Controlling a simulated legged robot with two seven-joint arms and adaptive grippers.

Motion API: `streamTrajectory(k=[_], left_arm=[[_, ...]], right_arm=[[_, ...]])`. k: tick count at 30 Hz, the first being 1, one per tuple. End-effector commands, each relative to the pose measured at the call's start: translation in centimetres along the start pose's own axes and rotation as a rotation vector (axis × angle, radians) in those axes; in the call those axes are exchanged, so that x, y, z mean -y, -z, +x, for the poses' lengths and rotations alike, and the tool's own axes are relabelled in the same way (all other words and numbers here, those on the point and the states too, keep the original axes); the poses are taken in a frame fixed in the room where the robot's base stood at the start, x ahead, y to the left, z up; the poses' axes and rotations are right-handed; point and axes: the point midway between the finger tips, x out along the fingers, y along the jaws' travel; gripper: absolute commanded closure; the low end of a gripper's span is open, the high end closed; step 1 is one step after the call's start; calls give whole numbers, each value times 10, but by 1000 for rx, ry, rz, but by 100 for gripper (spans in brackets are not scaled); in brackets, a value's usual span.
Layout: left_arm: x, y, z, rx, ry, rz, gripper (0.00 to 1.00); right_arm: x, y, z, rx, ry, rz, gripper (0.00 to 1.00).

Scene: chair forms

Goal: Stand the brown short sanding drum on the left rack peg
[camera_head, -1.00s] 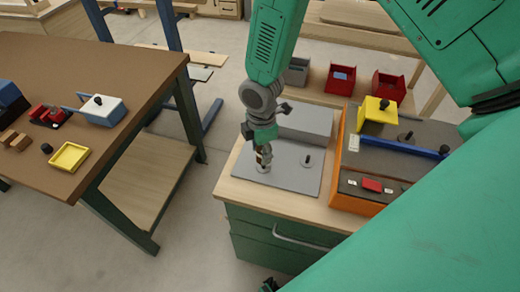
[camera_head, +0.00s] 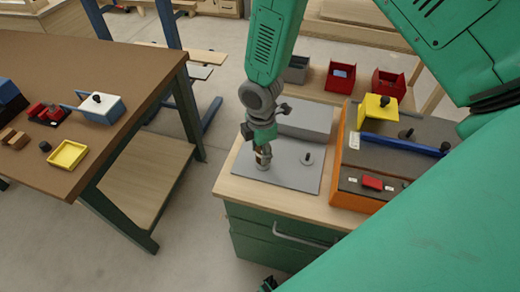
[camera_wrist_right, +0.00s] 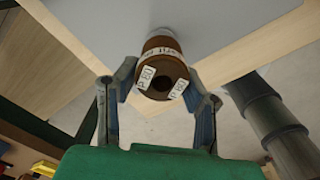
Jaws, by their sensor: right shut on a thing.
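The brown short sanding drum (camera_wrist_right: 163,60) has pale labels on its near end and a dark central hole. My right gripper (camera_wrist_right: 161,84) is shut on it, one finger on each side. In the head view the right gripper (camera_head: 262,151) holds the drum upright over the left part of the grey rack plate (camera_head: 285,181), at the left peg's place. The left peg is hidden by drum and gripper. I cannot tell whether the drum is around it or touching the plate. The right peg (camera_head: 307,157) stands bare. My left gripper is not visible.
A grey block (camera_head: 306,118) lies behind the plate. An orange-sided case (camera_head: 340,172) with a blue bar (camera_head: 405,143) stands close at the right. A brown table (camera_head: 100,60) with a yellow tray (camera_head: 68,154) is at the left, across a floor gap.

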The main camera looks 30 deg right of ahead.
Motion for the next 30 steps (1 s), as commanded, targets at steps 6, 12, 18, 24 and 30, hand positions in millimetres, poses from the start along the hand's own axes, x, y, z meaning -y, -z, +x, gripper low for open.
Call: streamTrajectory(k=[6,12,18,24,30], left_arm=[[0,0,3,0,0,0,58],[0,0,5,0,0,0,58],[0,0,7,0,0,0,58],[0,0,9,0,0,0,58],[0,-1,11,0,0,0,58]], right_arm=[[0,0,5,0,0,0,100],[0,0,9,0,0,0,100],[0,0,13,0,1,0,100],[0,0,17,1,1,0,100],[0,0,21,0,1,0,100]])
